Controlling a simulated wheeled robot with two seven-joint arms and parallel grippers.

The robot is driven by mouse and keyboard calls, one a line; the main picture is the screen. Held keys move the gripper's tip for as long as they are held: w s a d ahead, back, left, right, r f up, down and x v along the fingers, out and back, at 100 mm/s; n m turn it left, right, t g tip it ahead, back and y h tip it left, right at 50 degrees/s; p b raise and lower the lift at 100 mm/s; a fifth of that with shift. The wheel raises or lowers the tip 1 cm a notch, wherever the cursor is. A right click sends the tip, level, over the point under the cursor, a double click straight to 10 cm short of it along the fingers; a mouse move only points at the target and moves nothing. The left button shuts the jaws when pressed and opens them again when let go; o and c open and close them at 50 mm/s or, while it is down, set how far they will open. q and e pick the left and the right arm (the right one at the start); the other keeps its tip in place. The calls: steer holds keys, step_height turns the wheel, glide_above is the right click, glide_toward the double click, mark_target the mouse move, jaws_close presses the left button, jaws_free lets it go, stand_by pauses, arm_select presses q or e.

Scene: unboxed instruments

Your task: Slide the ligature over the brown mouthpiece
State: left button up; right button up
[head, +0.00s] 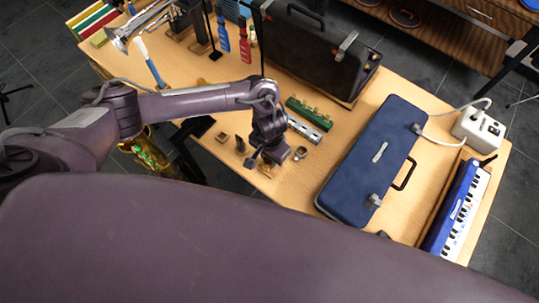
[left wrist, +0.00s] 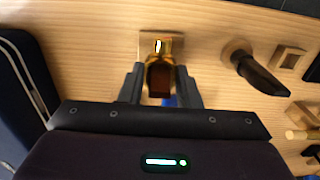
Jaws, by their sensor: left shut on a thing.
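My left gripper (head: 268,158) is low over the near part of the table. In the left wrist view, its two fingers (left wrist: 160,72) are closed on a small gold-amber piece (left wrist: 158,50) with a dark brown middle, which looks like the ligature. It shows in front of a square wooden block (left wrist: 146,36). I cannot tell whether the brown inside is the mouthpiece or the piece's own shaded inner side. A dark mouthpiece (left wrist: 262,76) stands beside it, apart from the fingers. It also shows in the head view (head: 240,144). My right gripper is not in view.
A small ring-like part (head: 300,153) lies right of the gripper. A square wooden block (left wrist: 290,60) with a hole is near the dark mouthpiece.

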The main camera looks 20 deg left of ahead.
arm_select(q)
steer(key=o, duration=1.1)
steer(key=shift+c, duration=0.2)
steer(key=shift+r, duration=0.1)
steer(key=shift+c, duration=0.2)
step_height(320, 180, up, 6)
steer(key=p, duration=0.8)
stand_by(0.3)
